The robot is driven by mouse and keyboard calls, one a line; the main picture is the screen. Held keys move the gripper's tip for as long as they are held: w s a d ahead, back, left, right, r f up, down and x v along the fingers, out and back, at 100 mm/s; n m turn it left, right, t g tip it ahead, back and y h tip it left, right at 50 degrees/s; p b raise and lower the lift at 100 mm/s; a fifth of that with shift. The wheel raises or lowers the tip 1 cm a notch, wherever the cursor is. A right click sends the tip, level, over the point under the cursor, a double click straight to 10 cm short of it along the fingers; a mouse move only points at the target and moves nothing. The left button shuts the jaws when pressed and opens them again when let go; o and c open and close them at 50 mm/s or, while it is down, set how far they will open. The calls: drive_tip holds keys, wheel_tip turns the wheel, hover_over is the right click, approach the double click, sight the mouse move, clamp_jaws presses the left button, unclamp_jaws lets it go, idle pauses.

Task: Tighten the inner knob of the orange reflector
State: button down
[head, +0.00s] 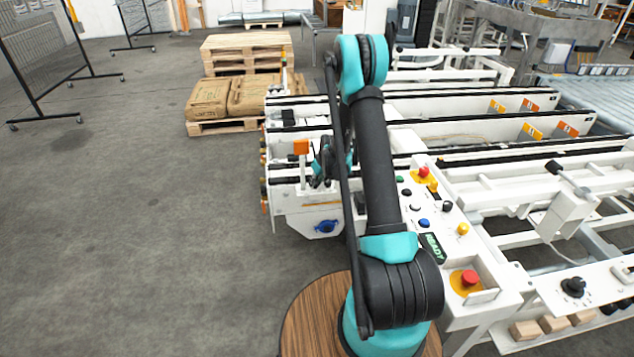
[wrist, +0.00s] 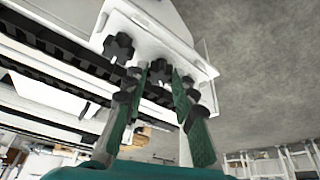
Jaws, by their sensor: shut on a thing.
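The orange reflector (head: 301,147) stands upright at the left side of the white conveyor frame in the head view. Its knobs are not clear there. In the wrist view a white bracket (wrist: 165,30) carries two black star knobs. The left one (wrist: 118,47) is uncovered and apart from the fingers. The other knob (wrist: 160,71) sits between the fingertips of my gripper (wrist: 160,78), which is shut on it; the fingers hide its sides. In the head view my gripper (head: 324,163) is just right of the reflector, partly hidden by my arm.
The control panel has a red button (head: 469,278) and several smaller buttons, right of my arm. A blue round part (head: 326,226) is low on the frame. Sacks (head: 222,99) on a pallet stand behind.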

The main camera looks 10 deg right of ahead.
drive_tip(key=m, duration=0.2)
drive_tip(key=m+h, duration=0.1)
drive_tip(key=shift+s+a+m, duration=0.1)
drive_tip(key=shift+a+m, duration=0.1)
drive_tip(key=shift+m, duration=0.2)
drive_tip(key=m+h, duration=0.2)
drive_tip(key=m, duration=0.2)
drive_tip(key=shift+a, duration=0.15)
drive_tip(key=shift+m, duration=0.3)
drive_tip(key=c, duration=1.2)
unclamp_jaws()
drive_tip(key=v, duration=0.8)
